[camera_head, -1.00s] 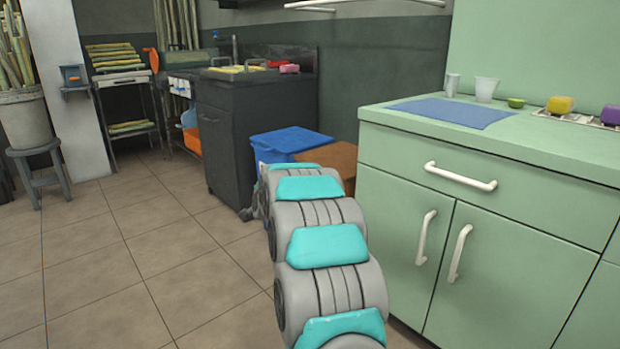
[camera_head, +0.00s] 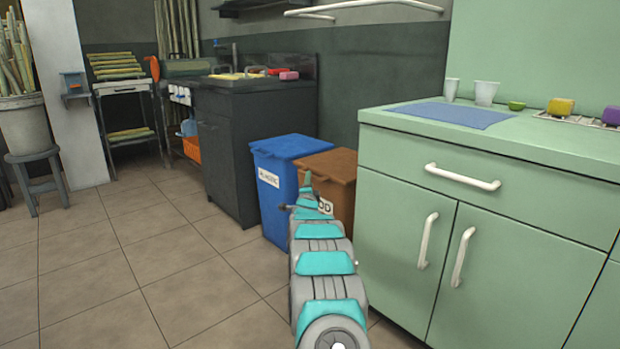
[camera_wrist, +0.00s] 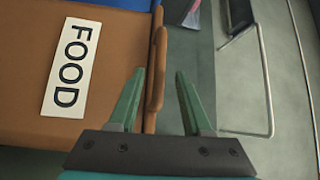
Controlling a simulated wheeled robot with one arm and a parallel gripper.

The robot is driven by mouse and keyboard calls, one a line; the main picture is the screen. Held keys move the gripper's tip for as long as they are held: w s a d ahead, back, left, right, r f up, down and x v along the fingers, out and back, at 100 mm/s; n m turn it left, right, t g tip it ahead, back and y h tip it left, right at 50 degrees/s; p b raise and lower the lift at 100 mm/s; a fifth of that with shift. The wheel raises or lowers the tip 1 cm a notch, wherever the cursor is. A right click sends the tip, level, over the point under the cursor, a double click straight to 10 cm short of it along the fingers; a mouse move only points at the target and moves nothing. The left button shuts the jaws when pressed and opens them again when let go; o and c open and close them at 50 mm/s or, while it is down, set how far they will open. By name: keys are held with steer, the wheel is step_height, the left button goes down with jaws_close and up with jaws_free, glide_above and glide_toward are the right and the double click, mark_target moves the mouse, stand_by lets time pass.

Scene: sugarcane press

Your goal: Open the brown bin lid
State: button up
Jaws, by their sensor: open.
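The brown bin (camera_head: 330,170) stands between the blue bin and the green cabinet, with its lid down. A white label reading FOOD (camera_wrist: 72,66) is on the brown bin's front in the wrist view. The lid's rim (camera_wrist: 157,60) shows as a brown edge in the wrist view. My gripper (camera_wrist: 158,78) is open, with its two green fingers either side of the line of this rim. I cannot tell whether they touch it. In the head view my gripper (camera_head: 307,182) is small, in front of the brown bin, and my arm hides part of the bin's front.
A blue bin (camera_head: 275,190) with a white label stands close on the left. The green cabinet (camera_head: 400,220) with white handles stands close on the right. A dark counter (camera_head: 222,160) is further left. The tiled floor (camera_head: 140,260) at left is clear.

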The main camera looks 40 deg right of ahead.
steer(key=shift+x, duration=2.35)
steer(key=shift+f, duration=0.1)
jaws_close()
